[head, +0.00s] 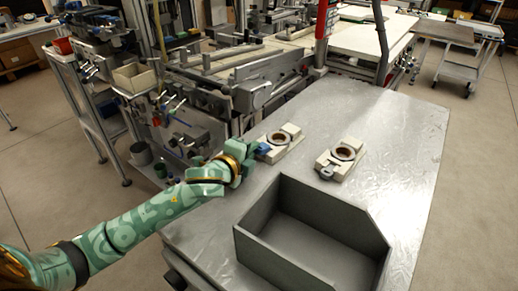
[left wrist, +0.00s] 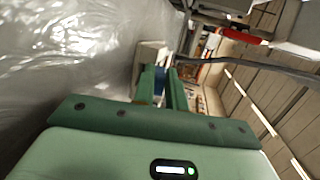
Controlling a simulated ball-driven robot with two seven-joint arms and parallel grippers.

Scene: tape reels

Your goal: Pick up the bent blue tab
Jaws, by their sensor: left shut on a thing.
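The blue tab (head: 264,148) shows as a small blue patch at the near left end of the left pale fixture (head: 282,146), which carries a round brown-rimmed reel. My left gripper (head: 255,152) is at that end and shut on the tab. In the left wrist view my green fingers (left wrist: 169,90) are close together, with the blue tab (left wrist: 159,80) between or beside them; most of it is hidden, so its bend cannot be made out. The pale fixture (left wrist: 150,54) lies just beyond. My right gripper is not in view.
A second pale fixture (head: 341,158) with a round reel and a dark grey-blue tab (head: 327,173) stands to the right. A large open grey bin (head: 262,249) takes up the table's front. The metal table (head: 395,125) is clear at the right and back. Machinery stands behind at left.

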